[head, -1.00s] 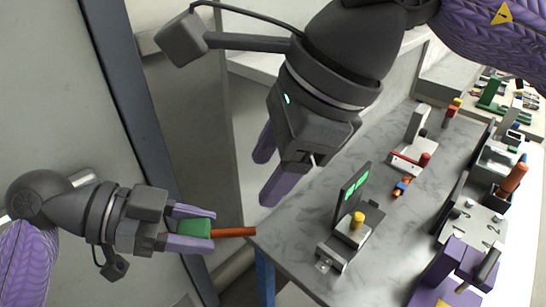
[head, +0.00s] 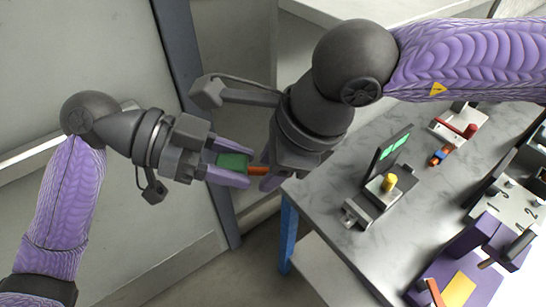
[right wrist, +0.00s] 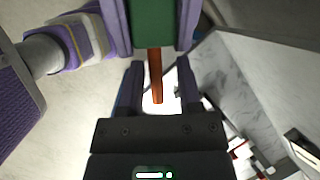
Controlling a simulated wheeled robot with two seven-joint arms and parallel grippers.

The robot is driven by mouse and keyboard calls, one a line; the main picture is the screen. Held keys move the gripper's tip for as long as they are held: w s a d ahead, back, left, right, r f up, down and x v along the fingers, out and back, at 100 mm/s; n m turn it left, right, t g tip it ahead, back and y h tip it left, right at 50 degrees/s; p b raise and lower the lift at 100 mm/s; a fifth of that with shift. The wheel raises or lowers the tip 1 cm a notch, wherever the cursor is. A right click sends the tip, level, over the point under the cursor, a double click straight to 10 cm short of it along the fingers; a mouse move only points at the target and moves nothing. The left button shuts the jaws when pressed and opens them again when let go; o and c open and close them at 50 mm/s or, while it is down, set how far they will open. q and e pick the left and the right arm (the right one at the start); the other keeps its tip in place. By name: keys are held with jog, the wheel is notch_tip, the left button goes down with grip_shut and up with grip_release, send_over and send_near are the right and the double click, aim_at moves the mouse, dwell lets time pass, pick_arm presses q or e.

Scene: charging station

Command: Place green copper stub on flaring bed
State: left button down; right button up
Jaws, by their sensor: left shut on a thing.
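The green copper stub has a green block (head: 232,161) and a thin copper rod (head: 258,171). My left gripper (head: 232,170) is shut on the green block, left of the table, with the rod pointing right. My right gripper (head: 268,178) is at the rod's free end. In the right wrist view, my right gripper (right wrist: 160,88) is open, with the copper rod (right wrist: 156,75) between its fingers and gaps on both sides. The green block (right wrist: 153,22) is at the top there. I cannot tell which fixture is the flaring bed.
The grey table (head: 330,215) fills the right. A small fixture with a yellow knob (head: 389,183) and a screen (head: 388,152) stands near its left edge. A purple fixture (head: 490,240) is at lower right. A red-handled device (head: 468,130) is farther back.

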grip_shut()
pick_arm(q)
jog(key=shift+c, duration=0.8)
grip_release()
